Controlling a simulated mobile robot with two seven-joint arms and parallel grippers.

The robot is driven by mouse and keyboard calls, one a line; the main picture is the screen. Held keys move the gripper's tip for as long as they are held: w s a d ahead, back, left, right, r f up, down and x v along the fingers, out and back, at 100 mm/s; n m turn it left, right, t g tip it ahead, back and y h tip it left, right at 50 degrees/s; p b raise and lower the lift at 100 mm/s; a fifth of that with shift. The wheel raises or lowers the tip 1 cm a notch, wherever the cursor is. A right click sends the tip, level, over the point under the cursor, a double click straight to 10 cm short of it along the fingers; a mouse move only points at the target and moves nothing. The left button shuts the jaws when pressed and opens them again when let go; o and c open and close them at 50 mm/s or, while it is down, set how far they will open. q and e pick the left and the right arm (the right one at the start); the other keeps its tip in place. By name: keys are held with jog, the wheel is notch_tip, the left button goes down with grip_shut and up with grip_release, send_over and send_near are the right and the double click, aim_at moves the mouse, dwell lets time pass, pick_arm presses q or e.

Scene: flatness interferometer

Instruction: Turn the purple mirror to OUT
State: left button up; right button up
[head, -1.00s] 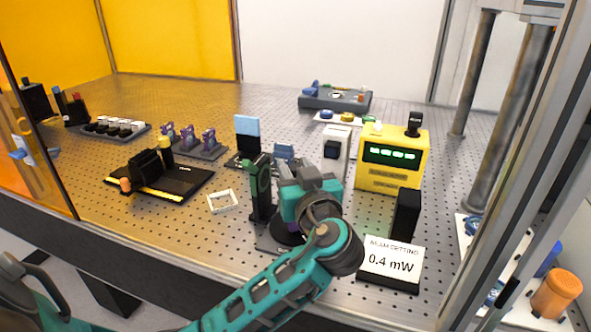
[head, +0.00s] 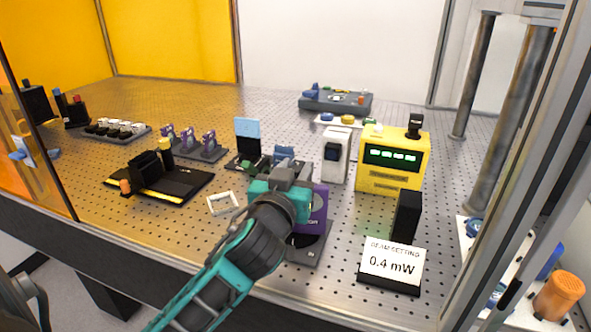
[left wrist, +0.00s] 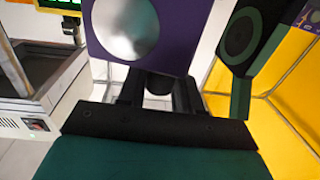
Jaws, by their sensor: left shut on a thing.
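The purple mirror (head: 318,212) stands upright on a dark base (head: 308,246) near the front of the perforated table, partly hidden behind my left gripper. In the left wrist view the purple plate with its round silver face (left wrist: 125,28) fills the top middle. My left gripper (left wrist: 158,88) is shut on a short dark stem (left wrist: 158,82) just below that plate. In the head view my left gripper (head: 285,178) covers the plate's left side, and its fingertips are hard to see. The lettering on the base is mostly covered, so I cannot read a position. My right gripper is out of view.
A dark green mount (left wrist: 243,45) stands close beside the mirror. A yellow meter (head: 392,178), a black block (head: 406,215) and a sign reading 0.4 mW (head: 391,262) stand to the right.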

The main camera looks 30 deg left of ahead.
pick_arm(q)
jog(key=shift+a+r+m+t+h, duration=0.1)
jog(key=shift+m+t+h, duration=0.3)
jog(key=shift+m+h, duration=1.2)
jog(key=shift+h, duration=0.6)
jog(key=o, duration=0.9)
